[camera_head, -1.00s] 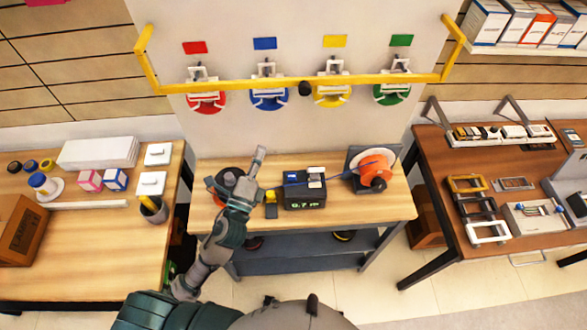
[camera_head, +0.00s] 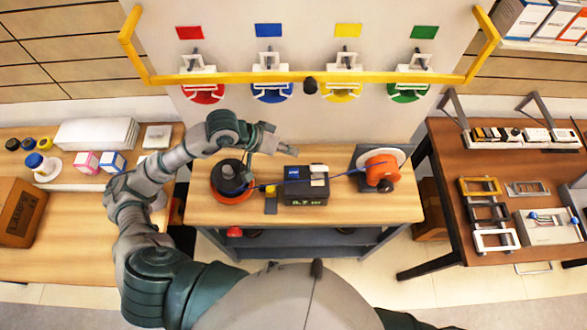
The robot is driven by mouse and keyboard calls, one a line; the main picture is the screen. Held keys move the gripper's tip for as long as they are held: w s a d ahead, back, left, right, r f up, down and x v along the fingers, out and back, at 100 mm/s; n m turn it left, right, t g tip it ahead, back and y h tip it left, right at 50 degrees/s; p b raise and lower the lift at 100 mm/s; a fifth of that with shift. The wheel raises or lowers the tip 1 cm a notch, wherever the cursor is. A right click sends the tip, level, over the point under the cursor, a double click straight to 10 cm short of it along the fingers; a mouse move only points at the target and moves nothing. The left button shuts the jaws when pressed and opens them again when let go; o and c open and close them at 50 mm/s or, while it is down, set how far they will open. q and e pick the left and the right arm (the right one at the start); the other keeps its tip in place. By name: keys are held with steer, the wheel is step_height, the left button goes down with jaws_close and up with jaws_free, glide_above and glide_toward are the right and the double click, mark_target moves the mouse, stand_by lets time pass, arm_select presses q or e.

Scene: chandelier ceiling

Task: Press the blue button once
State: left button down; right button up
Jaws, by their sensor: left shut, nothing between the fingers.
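A small blue patch (camera_head: 292,172), which looks like the blue button, lies on top of the black device (camera_head: 305,190) in the middle of the centre table. The device's front has a lit green display. My left gripper (camera_head: 293,151) is shut and empty. Its fingertips show just behind and above the blue patch in the picture, apart from it; I cannot tell their height above the device. My right gripper is not in view.
A blue cord runs from a dark reel with an orange base (camera_head: 232,184) across the device to an orange reel (camera_head: 382,171). A yellow tool (camera_head: 270,192) lies left of the device. A yellow rail (camera_head: 310,77) crosses the wall behind, with coloured discs below it.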

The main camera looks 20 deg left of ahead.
arm_select(q)
glide_above(291, 172)
step_height(291, 172, down, 6)
steer(key=shift+d+r+b, duration=0.1)
steer(key=shift+b, duration=0.35)
step_height(291, 172, down, 2)
steer(key=shift+f+b, duration=0.15)
steer(key=shift+b, duration=0.95)
steer(key=shift+f+b, duration=0.4)
steer(key=shift+b, duration=0.1)
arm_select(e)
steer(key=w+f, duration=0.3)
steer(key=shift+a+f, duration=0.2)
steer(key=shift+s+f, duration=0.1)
arm_select(q)
steer(key=shift+f+b, duration=0.35)
steer(key=shift+b, duration=0.6)
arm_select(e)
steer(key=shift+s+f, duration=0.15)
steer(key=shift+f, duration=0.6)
